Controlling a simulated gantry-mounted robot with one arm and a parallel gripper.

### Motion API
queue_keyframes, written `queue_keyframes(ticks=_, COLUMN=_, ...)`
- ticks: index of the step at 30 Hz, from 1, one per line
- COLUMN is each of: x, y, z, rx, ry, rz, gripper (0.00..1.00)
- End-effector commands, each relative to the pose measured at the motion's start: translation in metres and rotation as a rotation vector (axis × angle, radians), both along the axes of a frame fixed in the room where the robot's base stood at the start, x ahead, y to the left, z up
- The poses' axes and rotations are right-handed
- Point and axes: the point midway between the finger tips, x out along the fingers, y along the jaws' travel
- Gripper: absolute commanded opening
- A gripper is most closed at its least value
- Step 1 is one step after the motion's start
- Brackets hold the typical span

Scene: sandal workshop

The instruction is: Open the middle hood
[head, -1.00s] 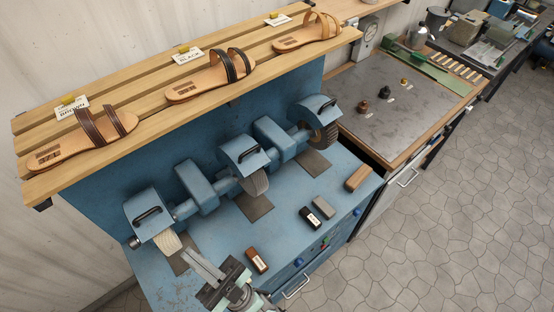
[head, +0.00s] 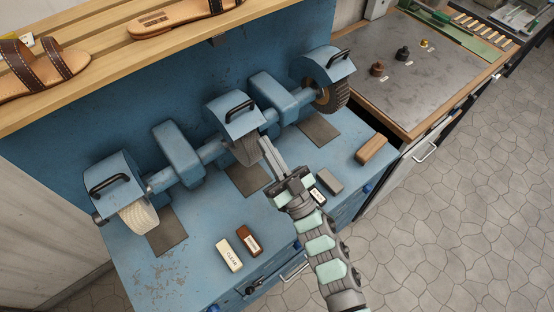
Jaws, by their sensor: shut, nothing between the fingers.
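My gripper (head: 264,141) is shut and empty. Its fingers point up and left, and their tips appear just right of the middle wheel and below the hood's right edge. I cannot tell whether they touch either one.
The left hood (head: 115,182) covers a pale wheel and the right hood (head: 322,66) a dark wheel. Blue motor housings stand between them. Small labelled blocks and a wooden block (head: 371,149) lie on the bench front. A sandal shelf (head: 110,55) overhangs behind.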

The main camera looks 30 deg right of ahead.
Motion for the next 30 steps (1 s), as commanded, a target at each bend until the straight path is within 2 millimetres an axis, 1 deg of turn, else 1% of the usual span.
queue_keyframes(ticks=1, x=0.009, y=0.002, z=0.009, rx=-0.001, ry=-0.006, rz=0.002, gripper=0.00)
queue_keyframes(ticks=6, x=0.037, y=0.004, z=0.026, rx=-0.001, ry=-0.004, rz=0.002, gripper=0.00)
queue_keyframes(ticks=9, x=0.048, y=0.006, z=0.034, rx=-0.001, ry=-0.005, rz=0.002, gripper=0.00)
queue_keyframes(ticks=12, x=0.056, y=0.007, z=0.038, rx=-0.001, ry=-0.004, rz=0.002, gripper=0.00)
queue_keyframes(ticks=17, x=0.061, y=0.007, z=0.041, rx=0.000, ry=-0.002, rz=0.002, gripper=0.00)
queue_keyframes(ticks=26, x=0.061, y=0.007, z=0.041, rx=0.000, ry=-0.001, rz=0.001, gripper=0.00)
queue_keyframes(ticks=30, x=0.063, y=0.007, z=0.045, rx=-0.002, ry=0.012, rz=0.002, gripper=0.00)
